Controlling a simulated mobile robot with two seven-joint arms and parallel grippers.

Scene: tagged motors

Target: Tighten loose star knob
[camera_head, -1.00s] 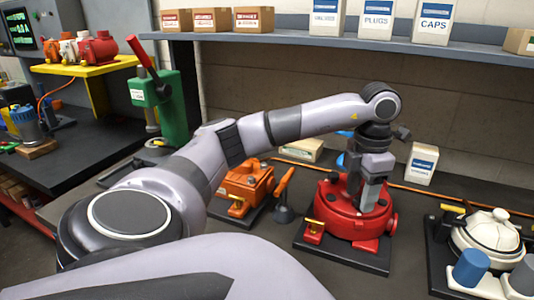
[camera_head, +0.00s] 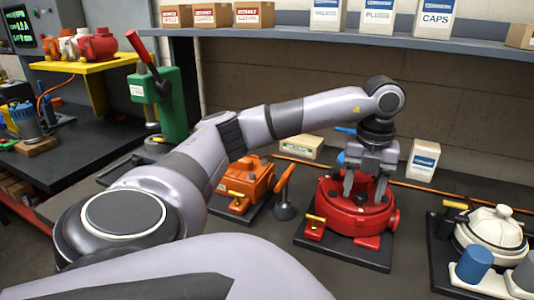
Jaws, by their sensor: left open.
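My left gripper (camera_head: 365,190) is open, pointing down over the red round motor housing (camera_head: 348,222) on its black base plate (camera_head: 345,250). My right gripper is not in view.
An orange motor (camera_head: 245,182) and an orange-handled tool (camera_head: 284,190) stand to the left. A cream housing (camera_head: 488,232) with blue and grey cylinders is at right. A white box (camera_head: 422,160) stands behind. A shelf (camera_head: 400,42) with boxes runs above.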

